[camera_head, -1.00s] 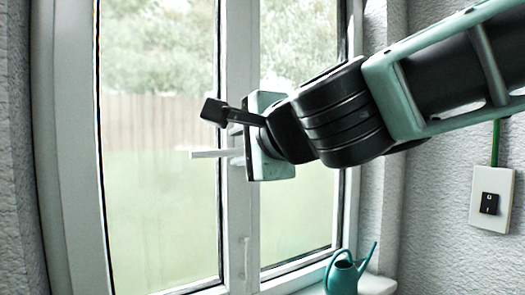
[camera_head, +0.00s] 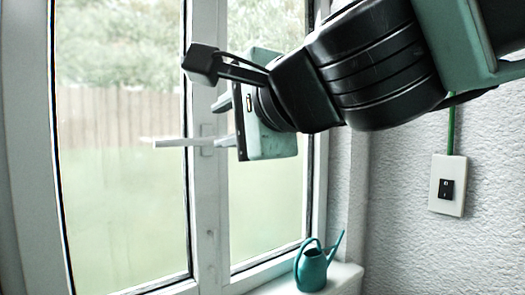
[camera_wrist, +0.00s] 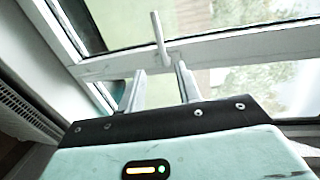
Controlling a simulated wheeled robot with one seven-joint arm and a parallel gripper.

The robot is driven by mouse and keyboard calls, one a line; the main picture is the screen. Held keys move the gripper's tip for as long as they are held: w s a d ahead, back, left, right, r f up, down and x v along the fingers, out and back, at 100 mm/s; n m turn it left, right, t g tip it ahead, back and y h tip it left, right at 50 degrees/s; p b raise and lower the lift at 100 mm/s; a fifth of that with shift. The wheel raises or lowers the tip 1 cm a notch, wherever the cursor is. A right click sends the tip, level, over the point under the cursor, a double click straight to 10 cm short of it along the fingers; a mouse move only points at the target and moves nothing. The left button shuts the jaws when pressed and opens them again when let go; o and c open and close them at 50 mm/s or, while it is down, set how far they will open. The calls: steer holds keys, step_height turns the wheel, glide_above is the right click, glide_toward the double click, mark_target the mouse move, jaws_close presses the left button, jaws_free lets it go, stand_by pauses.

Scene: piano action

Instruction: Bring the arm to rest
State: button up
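My gripper (camera_head: 222,124) is in front of the window in the head view, level with the white window handle (camera_head: 172,142). In the wrist view its two fingers (camera_wrist: 160,84) stand apart with nothing between them. The handle (camera_wrist: 160,38) shows beyond the fingertips there and looks clear of them. The handle sticks out sideways to the left in the head view. My arm reaches in from the upper right, well stretched towards the window.
The white-framed window (camera_head: 202,220) looks shut. A teal watering can (camera_head: 312,268) stands on the sill (camera_head: 345,278) below my arm. A switch (camera_head: 447,186) with a green cable is on the textured wall to the right. The air below my arm is clear.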

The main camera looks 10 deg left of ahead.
steer(key=s+d+f+n+g+h, duration=0.25)
steer(key=d+f+n, duration=0.25)
steer(key=f, duration=0.6)
steer(key=s+d+f+n+g+h, duration=0.2)
steer(key=s+d+f+n+g, duration=0.15)
steer(key=f, duration=0.65)
steer(key=s+d+f+n+g+h, duration=0.2)
steer(key=s+d+f+n+h, duration=0.1)
steer(key=d+f, duration=0.4)
steer(key=s+d+f+n+g+h, duration=0.2)
steer(key=s+d+f+n+h, duration=0.2)
steer(key=d+f, duration=0.3)
steer(key=s+d, duration=0.1)
steer(key=d, duration=0.4)
steer(key=shift+s, duration=0.25)
steer(key=shift+a+n, duration=0.1)
steer(key=shift+n, duration=0.15)
